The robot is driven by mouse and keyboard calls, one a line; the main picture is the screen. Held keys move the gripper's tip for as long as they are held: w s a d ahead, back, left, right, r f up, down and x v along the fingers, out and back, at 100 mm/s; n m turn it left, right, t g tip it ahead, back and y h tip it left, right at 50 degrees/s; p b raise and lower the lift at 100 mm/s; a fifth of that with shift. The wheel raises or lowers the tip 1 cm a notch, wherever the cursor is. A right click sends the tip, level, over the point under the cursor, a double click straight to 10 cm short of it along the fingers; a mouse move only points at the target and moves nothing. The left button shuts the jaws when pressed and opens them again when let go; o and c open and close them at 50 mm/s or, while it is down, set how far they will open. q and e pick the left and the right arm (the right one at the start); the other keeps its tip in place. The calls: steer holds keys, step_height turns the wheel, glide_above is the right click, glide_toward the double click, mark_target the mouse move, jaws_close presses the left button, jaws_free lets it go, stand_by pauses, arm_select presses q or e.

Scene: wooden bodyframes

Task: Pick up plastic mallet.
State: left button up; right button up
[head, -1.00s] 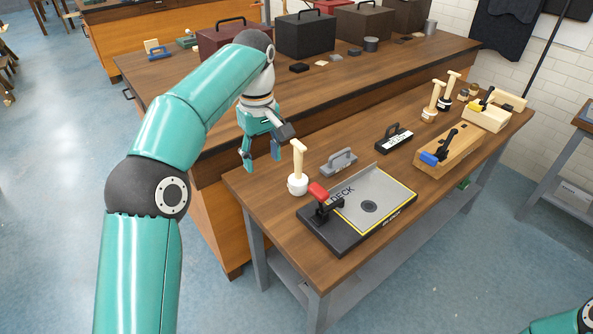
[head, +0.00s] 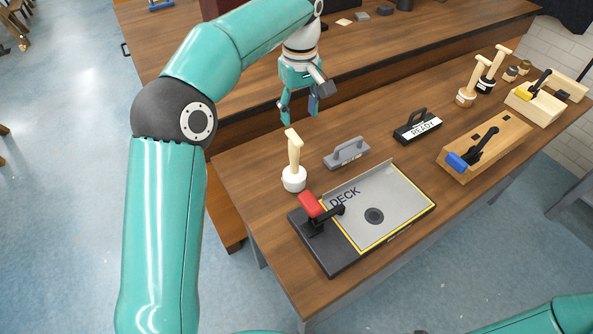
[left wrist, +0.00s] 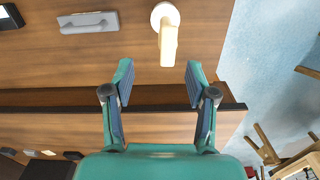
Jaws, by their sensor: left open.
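A mallet with a white head and pale wooden handle (head: 294,172) stands head down, handle up, near the left end of the narrow wooden table. It is probably the plastic mallet. It also shows in the left wrist view (left wrist: 167,32), at the top centre. My left gripper (head: 299,112) is open and empty, behind the mallet in the head view and apart from it. In the left wrist view its two fingers (left wrist: 158,68) are spread wide, with the mallet's handle end just beyond them. My right gripper is out of view.
A grey handled block (head: 347,153) and a black "READY" block (head: 417,126) stand to the mallet's right. A black-based "DECK" plate fixture (head: 398,205) with a red-handled clamp is in front. Two other mallets (head: 466,96) (head: 486,85) and a wooden clamp block (head: 484,147) stand farther right.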

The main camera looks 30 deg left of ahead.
mark_target(295, 139)
arm_select(q)
steer(key=f, duration=0.7)
steer(key=shift+s+a+f, duration=0.1)
steer(key=shift+a+f, duration=0.3)
steer(key=shift+s+f, duration=0.2)
steer(key=shift+f, duration=0.55)
step_height(295, 139, down, 4)
steer(key=shift+a+f, duration=0.1)
steer(key=shift+s, duration=0.1)
steer(key=shift+c, duration=0.3)
jaws_close()
